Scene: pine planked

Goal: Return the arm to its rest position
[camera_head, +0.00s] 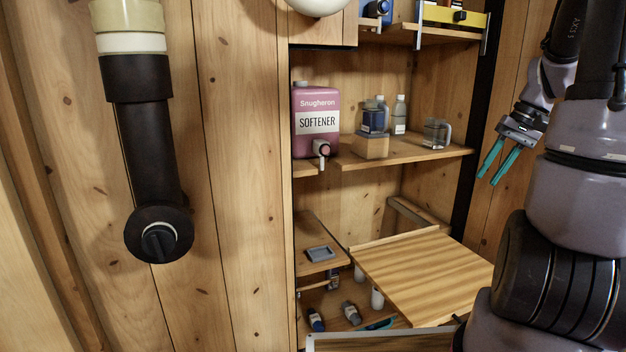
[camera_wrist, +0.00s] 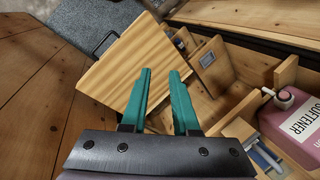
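My gripper (camera_head: 497,161) is at the right of the head view, raised in front of the plank wall and right of the shelf unit. Its two teal fingers point down and to the left. In the wrist view the gripper (camera_wrist: 161,80) shows its fingers apart, with a gap between the tips and nothing held. The wooden board (camera_wrist: 118,61) lies beyond the fingertips in that view. My arm bends down along the right edge of the head view.
A pink softener jug (camera_head: 303,103) stands on the middle shelf (camera_head: 420,153) near bottles and a glass mug (camera_head: 436,133). Below, a wooden board (camera_head: 425,270) juts out. Small bottles (camera_head: 351,312) lie in the drawer. A black pipe (camera_head: 146,150) hangs at left.

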